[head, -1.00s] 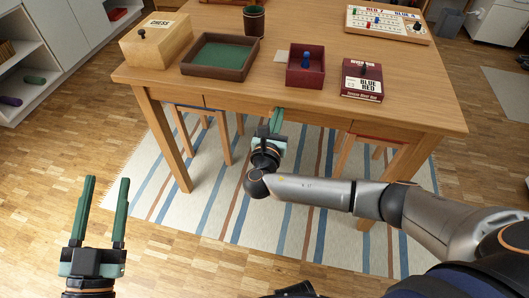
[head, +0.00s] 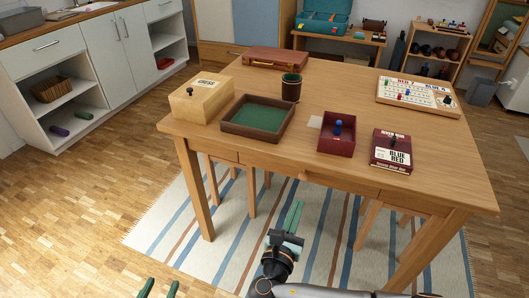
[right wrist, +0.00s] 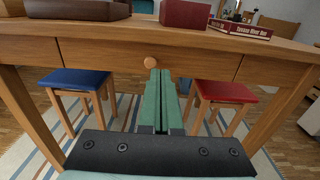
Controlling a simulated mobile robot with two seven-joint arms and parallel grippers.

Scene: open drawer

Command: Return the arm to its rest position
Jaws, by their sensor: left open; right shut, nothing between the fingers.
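My right gripper (head: 291,220) is shut and empty in front of the table (head: 400,166), below the level of its top. In the right wrist view its two green fingers (right wrist: 159,98) lie together, pointing toward the table's front. The round wooden drawer knob (right wrist: 150,62) shows just beyond the fingertips, and the gripper does not hold it. The table's drawer front (right wrist: 195,62) looks flush with its frame. My left gripper (head: 160,288) is at the bottom edge of the head view. Only its two finger ends show, spread apart with nothing between them.
On the table are a wooden chess box (head: 201,97), a green-lined tray (head: 232,130), a dark cup (head: 291,88), a red box (head: 336,146) and a game box (head: 391,153). A blue stool (right wrist: 75,78) and a red stool (right wrist: 224,91) stand underneath.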

